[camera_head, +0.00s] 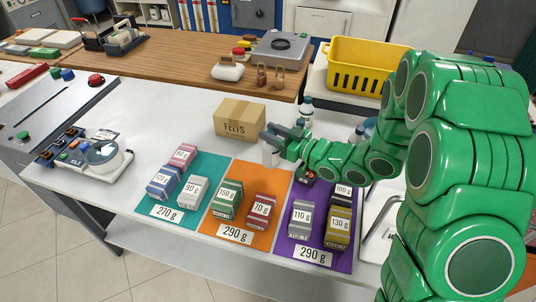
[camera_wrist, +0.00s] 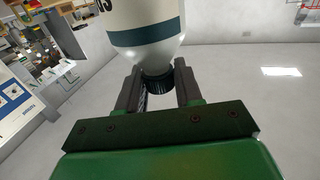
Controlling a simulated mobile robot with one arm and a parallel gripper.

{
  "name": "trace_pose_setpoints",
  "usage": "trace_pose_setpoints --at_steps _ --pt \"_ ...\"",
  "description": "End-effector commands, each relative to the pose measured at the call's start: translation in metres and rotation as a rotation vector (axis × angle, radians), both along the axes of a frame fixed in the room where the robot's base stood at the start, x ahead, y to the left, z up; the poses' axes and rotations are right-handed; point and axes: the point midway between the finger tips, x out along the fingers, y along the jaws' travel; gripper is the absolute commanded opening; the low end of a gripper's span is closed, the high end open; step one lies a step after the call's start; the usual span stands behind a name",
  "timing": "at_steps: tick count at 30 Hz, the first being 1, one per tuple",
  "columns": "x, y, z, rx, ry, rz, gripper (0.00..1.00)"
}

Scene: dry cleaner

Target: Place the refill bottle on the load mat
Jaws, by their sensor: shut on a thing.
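My gripper (camera_head: 270,137) is shut on a white bottle with a dark band and a dark cap, likely the refill bottle. In the wrist view the bottle (camera_wrist: 145,25) has its cap between my two fingers (camera_wrist: 160,85). In the head view part of its white body (camera_head: 268,156) shows below the fingers, above the back of the orange mat. Three mats lie on the white table: teal (camera_head: 147,196), orange (camera_head: 240,176) and purple (camera_head: 285,240), with cards reading 270 g, 290 g and 290 g. I cannot tell which is the load mat.
Labelled weight blocks, such as a green 150 g block (camera_head: 226,198), stand on the mats. A cardboard box (camera_head: 238,120) stands behind the orange mat. Another bottle (camera_head: 306,110) stands beside it. A scale (camera_head: 105,152) is at left, a yellow basket (camera_head: 372,70) at back right.

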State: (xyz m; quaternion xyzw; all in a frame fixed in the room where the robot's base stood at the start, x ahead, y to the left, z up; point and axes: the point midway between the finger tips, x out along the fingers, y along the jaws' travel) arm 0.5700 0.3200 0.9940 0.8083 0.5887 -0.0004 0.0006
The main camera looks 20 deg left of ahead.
Motion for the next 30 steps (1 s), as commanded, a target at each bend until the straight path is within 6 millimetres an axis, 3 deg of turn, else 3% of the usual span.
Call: trace_pose_setpoints --at_steps 21,30 --pt "0.0 0.0 -0.053 0.002 0.002 0.0 0.0" --pt "0.0 0.0 -0.057 0.002 -0.002 0.0 0.0"
